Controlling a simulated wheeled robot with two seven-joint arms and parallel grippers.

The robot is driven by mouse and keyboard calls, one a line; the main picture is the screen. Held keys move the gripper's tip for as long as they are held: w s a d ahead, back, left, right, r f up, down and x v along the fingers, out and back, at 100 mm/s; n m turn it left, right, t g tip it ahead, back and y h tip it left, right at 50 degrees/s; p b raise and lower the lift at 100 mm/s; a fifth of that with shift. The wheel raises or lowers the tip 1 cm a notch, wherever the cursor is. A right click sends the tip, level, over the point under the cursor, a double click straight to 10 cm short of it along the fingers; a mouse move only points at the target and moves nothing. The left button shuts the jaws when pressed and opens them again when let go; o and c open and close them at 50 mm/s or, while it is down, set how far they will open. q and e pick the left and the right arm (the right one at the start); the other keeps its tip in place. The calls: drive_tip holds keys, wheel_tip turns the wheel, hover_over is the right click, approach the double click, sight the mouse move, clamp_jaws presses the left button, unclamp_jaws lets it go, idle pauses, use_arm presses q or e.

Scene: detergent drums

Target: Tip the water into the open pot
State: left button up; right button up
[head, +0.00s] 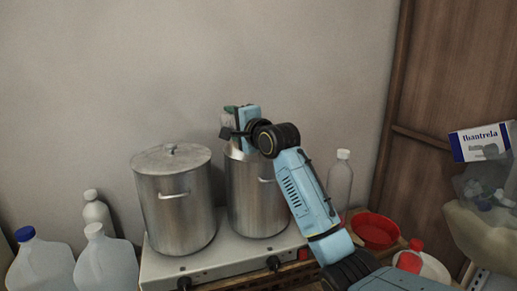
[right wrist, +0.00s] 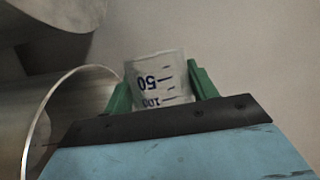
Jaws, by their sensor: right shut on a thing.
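The open pot (head: 250,205) is a tall metal pot without a lid in sight, standing on the right of a two-burner stove. My right gripper (head: 231,122) is above its mouth, reaching over from the right. In the right wrist view the green fingers (right wrist: 161,85) are shut on a clear measuring cup (right wrist: 158,78). Its printed 50 and 100 marks appear upside down there. A curved metal rim (right wrist: 52,100) shows beside it at the left. I cannot make out water in the cup, and the pot's inside is hidden. My left gripper is out of view.
A lidded pot (head: 175,210) stands left of the open one on the pale stove (head: 185,262). Jugs (head: 105,262) stand at the left. A clear bottle (head: 340,185) and a red bowl (head: 375,230) are at the right. A box (head: 480,142) is farther right.

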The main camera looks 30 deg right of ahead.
drive_tip(key=shift+r+m, duration=0.2)
drive_tip(key=shift+m, duration=0.1)
drive_tip(key=shift+d+f+m, duration=0.15)
drive_tip(key=shift+d+m, duration=0.05)
drive_tip(key=shift+m, duration=0.1)
idle(0.3)
drive_tip(key=shift+d+f+m+t, duration=0.15)
drive_tip(key=shift+f+m+t, duration=0.2)
drive_tip(key=shift+m, duration=0.25)
drive_tip(key=shift+s+d+r+m, duration=0.1)
drive_tip(key=shift+d+r+m, duration=0.1)
drive_tip(key=shift+r+m, duration=0.15)
drive_tip(key=shift+a+f+n, duration=0.15)
drive_tip(key=shift+f+n, duration=0.05)
drive_tip(key=shift+n, duration=0.25)
drive_tip(key=shift+a+r+n, duration=0.25)
drive_tip(key=shift+r+n, duration=0.1)
drive_tip(key=shift+n, duration=0.35)
